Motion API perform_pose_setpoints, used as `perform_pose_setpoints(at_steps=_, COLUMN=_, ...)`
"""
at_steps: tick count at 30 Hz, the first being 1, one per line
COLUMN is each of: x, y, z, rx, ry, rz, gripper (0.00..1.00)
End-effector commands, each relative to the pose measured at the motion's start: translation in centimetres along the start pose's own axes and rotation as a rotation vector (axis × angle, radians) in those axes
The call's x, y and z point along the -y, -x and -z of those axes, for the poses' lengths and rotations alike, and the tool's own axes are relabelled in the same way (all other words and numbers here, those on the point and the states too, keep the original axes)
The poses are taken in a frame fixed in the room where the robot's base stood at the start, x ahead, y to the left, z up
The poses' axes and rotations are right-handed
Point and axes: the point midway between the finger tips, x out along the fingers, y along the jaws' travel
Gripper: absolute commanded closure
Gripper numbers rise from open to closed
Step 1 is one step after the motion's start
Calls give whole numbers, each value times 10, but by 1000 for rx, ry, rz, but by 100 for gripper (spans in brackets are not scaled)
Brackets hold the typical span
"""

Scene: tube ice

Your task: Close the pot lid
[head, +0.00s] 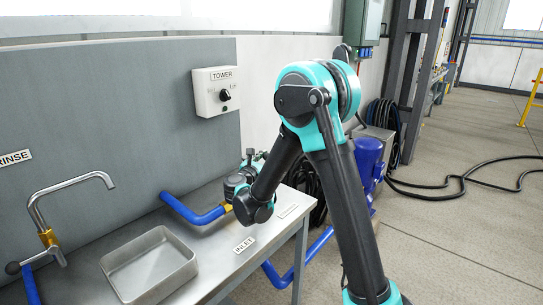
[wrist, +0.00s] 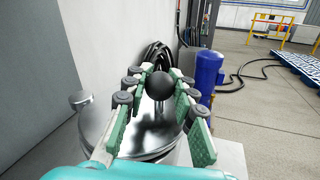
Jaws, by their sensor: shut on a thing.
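In the wrist view, a shiny metal pot lid (wrist: 96,125) lies below my gripper. A round black knob (wrist: 159,87) sits between the green-padded fingers of my gripper (wrist: 161,80), which is shut on it. The fingers cover part of the lid, and I cannot tell whether it is seated on the pot. In the head view my gripper (head: 252,161) is at the far right end of the metal bench, partly behind my arm. The pot and lid cannot be made out there.
The metal bench (head: 213,262) carries a shallow tray (head: 110,267), a tap (head: 38,212) and a blue inlet pipe (head: 190,211). A TOWER switch box (head: 216,92) hangs on the panel above. A blue motor (head: 368,160) and black hoses (head: 470,180) stand beyond, on the floor.

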Motion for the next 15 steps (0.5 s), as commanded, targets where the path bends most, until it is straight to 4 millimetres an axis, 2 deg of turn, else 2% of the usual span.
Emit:
perform_pose_setpoints(at_steps=6, x=-3, y=10, z=1, rx=18, ry=0, rz=92, gripper=100)
perform_pose_setpoints(at_steps=15, x=-3, y=14, z=1, rx=27, ry=0, rz=137, gripper=100)
